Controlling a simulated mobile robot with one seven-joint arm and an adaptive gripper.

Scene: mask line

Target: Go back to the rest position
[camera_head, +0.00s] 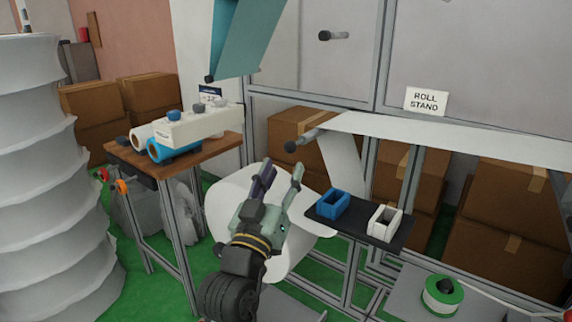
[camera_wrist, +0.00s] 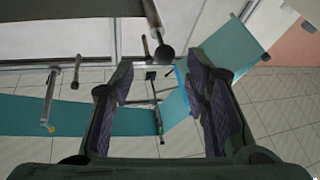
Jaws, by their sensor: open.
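My gripper (camera_head: 278,180) is in the middle of the head view, pointing up and away from my body. Its two fingers stand apart with nothing between them. In the wrist view my gripper (camera_wrist: 160,90) also shows open and empty, with dark pads on the inner faces of its fingers. Behind it in the head view hangs a large curled white sheet (camera_head: 232,205). The gripper covers part of this sheet; I cannot tell whether they touch.
To the right a dark shelf (camera_head: 350,231) bears a blue holder (camera_head: 333,203) and a white holder (camera_head: 384,222). A wooden table (camera_head: 200,153) with a white-and-blue device stands left. A rod (camera_head: 305,138) sticks out near the gripper. Cardboard boxes (camera_head: 505,225) fill the back right.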

